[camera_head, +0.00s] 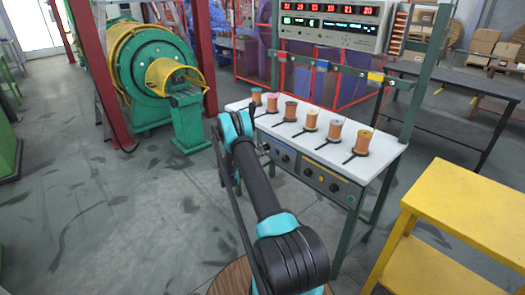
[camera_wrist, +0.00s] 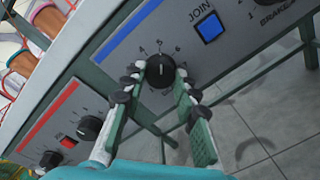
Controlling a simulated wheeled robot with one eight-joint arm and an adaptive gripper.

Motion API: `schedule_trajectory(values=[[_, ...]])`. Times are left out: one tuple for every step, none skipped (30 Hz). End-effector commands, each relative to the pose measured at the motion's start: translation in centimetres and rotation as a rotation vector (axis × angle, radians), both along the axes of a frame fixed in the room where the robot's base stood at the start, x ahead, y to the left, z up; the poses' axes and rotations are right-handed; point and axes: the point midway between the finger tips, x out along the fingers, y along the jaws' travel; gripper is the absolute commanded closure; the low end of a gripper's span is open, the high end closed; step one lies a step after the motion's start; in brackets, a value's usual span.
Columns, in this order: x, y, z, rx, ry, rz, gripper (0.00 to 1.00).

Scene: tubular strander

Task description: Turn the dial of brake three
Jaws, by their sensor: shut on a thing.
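In the wrist view a black dial (camera_wrist: 160,74) with a white pointer line and numbers around it sits on a grey panel (camera_wrist: 222,72) with a blue stripe. My gripper (camera_wrist: 160,69) has one fingertip on each side of this dial and is shut on it. The pointer stands near the 5. This dial's own name label is not visible, so I cannot tell its brake number. Another dial, at the upper right, has a partly cut-off label reading BRAKE. In the head view my arm reaches the bench front and mostly hides the gripper.
A blue button (camera_wrist: 209,27) marked JOIN lies right of the dial. A red-striped panel with black knobs (camera_wrist: 89,127) is at lower left. Several spools stand on the white bench top (camera_head: 385,142). A yellow stand (camera_head: 470,200) is at right; floor at left is clear.

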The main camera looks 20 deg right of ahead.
Motion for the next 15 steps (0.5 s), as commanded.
schedule_trajectory(values=[[-0.05, 0.06, -0.01, 0.015, -0.041, 0.000, 0.99], [-0.06, 0.05, 0.00, 0.025, -0.067, -0.001, 0.99], [-0.07, 0.05, 0.00, 0.038, -0.103, -0.001, 0.99], [-0.07, 0.05, 0.00, 0.047, -0.130, -0.001, 0.99], [-0.07, 0.06, 0.00, 0.058, -0.157, -0.001, 0.99], [-0.08, 0.05, 0.01, 0.071, -0.193, 0.000, 0.99], [-0.08, 0.05, 0.01, 0.081, -0.219, -0.001, 0.99], [-0.08, 0.06, 0.01, 0.091, -0.246, -0.001, 0.99], [-0.08, 0.06, 0.01, 0.103, -0.282, -0.001, 0.99], [-0.08, 0.06, 0.01, 0.113, -0.308, 0.000, 0.99], [-0.08, 0.06, 0.01, 0.123, -0.335, -0.001, 0.99], [-0.08, 0.06, 0.01, 0.136, -0.371, 0.000, 0.99], [-0.08, 0.06, 0.01, 0.146, -0.398, 0.000, 0.99], [-0.10, 0.06, 0.01, 0.156, -0.425, 0.000, 0.99], [-0.10, 0.06, 0.01, 0.169, -0.461, 0.000, 0.99]])
